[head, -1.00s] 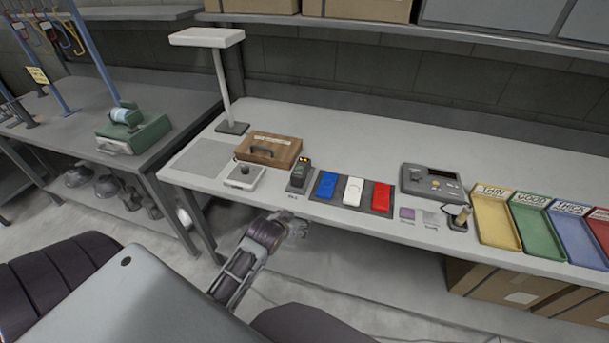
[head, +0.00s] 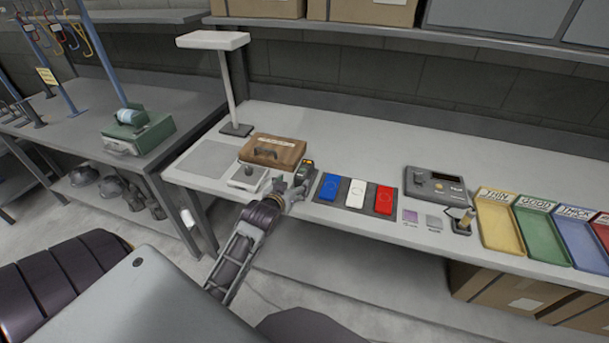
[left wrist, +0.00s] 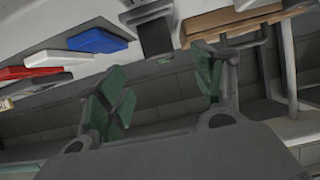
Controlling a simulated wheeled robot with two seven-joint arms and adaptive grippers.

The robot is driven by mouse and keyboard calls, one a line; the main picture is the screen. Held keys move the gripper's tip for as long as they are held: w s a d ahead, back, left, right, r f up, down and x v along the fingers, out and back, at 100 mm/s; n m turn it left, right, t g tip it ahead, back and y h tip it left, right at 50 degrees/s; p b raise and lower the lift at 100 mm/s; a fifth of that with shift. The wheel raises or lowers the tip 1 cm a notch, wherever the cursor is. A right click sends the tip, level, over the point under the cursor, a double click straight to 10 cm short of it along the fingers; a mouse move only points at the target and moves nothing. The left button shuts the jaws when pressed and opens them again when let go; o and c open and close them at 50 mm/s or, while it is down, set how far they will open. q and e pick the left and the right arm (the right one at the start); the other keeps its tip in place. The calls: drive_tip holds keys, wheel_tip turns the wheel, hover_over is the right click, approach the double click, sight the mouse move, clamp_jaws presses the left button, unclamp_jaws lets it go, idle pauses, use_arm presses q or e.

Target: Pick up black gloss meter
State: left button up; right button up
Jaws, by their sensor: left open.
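The black gloss meter (head: 308,170), a small upright dark device with an orange-lit top, stands near the front edge of the long grey bench. It is partly hidden behind my left gripper (head: 290,190) in the head view. My left gripper is open and empty, just in front of the meter at the bench edge. In the left wrist view the green-padded fingers (left wrist: 160,85) are spread apart. A dark shape beyond them (left wrist: 155,36), beside the blue block, appears to be the meter on its pad. I cannot tell whether any finger touches it. My right gripper is not in view.
Right of the meter, a dark tray holds blue (head: 329,187), white (head: 356,194) and red (head: 383,199) blocks. A wooden case (head: 272,150) and a small grey device (head: 247,177) are left of it. A lamp (head: 230,85) stands behind. The bench behind the blocks is clear.

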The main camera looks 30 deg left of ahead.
sight(299, 178)
use_arm(q)
drive_tip(key=shift+w+f, duration=0.1)
drive_tip(key=shift+w, duration=0.1)
drive_tip(key=shift+w+a+f, duration=0.2)
drive_tip(key=shift+w+f, duration=0.05)
drive_tip(key=shift+w, duration=0.35)
drive_tip(key=shift+x, duration=2.3)
drive_tip(key=shift+w+a+f, duration=0.15)
drive_tip(key=shift+w+f, duration=0.1)
drive_tip(key=shift+w, duration=0.45)
drive_tip(key=shift+w+f, duration=0.2)
drive_tip(key=shift+w, duration=0.05)
drive_tip(key=shift+w+a+f, duration=0.1)
drive_tip(key=shift+w, duration=0.4)
drive_tip(key=shift+w+a+f, duration=0.1)
drive_tip(key=shift+w+a, duration=0.05)
drive_tip(key=shift+w, duration=0.35)
drive_tip(key=shift+w+a+f+p, duration=0.1)
drive_tip(key=shift+w+p, duration=0.05)
drive_tip(key=shift+w, duration=0.2)
drive_tip(key=shift+w+a+f+p, duration=0.1)
drive_tip(key=shift+w+p, duration=0.05)
drive_tip(key=shift+w, duration=0.2)
drive_tip(key=shift+x, duration=0.8)
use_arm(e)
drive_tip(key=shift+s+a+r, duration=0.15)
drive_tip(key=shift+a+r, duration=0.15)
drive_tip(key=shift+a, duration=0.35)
use_arm(q)
drive_tip(key=shift+c, duration=0.4)
